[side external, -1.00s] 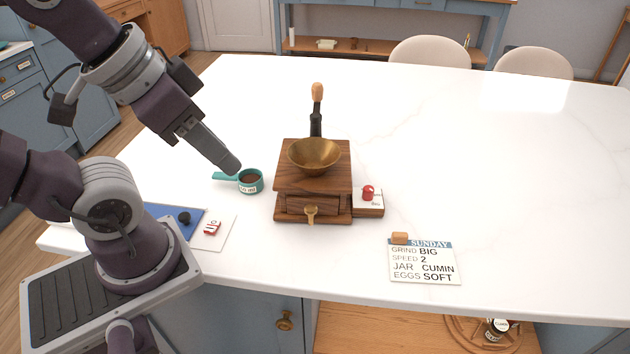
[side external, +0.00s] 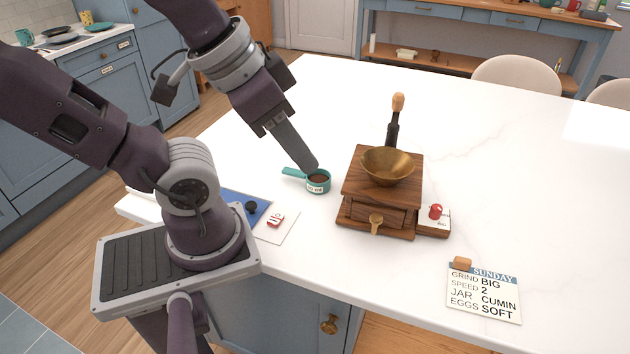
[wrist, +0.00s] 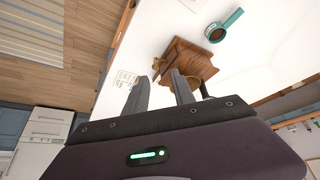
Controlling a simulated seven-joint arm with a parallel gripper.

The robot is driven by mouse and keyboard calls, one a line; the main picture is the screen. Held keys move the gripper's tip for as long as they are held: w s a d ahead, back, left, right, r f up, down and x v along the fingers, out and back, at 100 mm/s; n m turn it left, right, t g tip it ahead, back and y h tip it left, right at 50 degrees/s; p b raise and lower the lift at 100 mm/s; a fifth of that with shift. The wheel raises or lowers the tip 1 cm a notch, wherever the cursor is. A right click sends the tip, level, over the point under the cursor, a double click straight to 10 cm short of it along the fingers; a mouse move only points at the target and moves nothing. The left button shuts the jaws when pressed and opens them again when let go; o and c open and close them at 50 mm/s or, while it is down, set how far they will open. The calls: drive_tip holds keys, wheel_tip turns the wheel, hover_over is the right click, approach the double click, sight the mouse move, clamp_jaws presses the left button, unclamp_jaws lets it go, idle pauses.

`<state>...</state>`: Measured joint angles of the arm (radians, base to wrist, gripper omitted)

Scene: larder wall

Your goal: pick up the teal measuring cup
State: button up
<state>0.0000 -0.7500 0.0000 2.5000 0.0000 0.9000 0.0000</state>
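The teal measuring cup (side external: 318,187) stands on the white counter, left of the wooden grinder. It has a white label and dark brown contents, and its handle points left. It also shows in the wrist view (wrist: 230,22), near the top edge and well away from the fingers. My gripper (side external: 310,167) points down at the cup's far side in the side view; whether it touches cannot be told there. In the wrist view my gripper (wrist: 160,92) has its two fingers apart with nothing held between them.
The wooden grinder (side external: 380,190) with a brass bowl and upright crank stands close right of the cup. A blue mat (side external: 240,204) and a white card (side external: 283,230) lie at the left front. A Sunday note card (side external: 485,292) lies front right. The counter behind is clear.

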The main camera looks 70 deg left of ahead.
idle(0.3)
drive_tip(key=o, duration=0.3)
drive_tip(key=n+g, duration=0.6)
drive_tip(key=n, duration=2.1)
hover_over(299, 172)
wheel_tip(299, 172, down, 15)
wheel_tip(299, 172, down, 7)
drive_tip(key=shift+r, duration=0.1)
clamp_jaws()
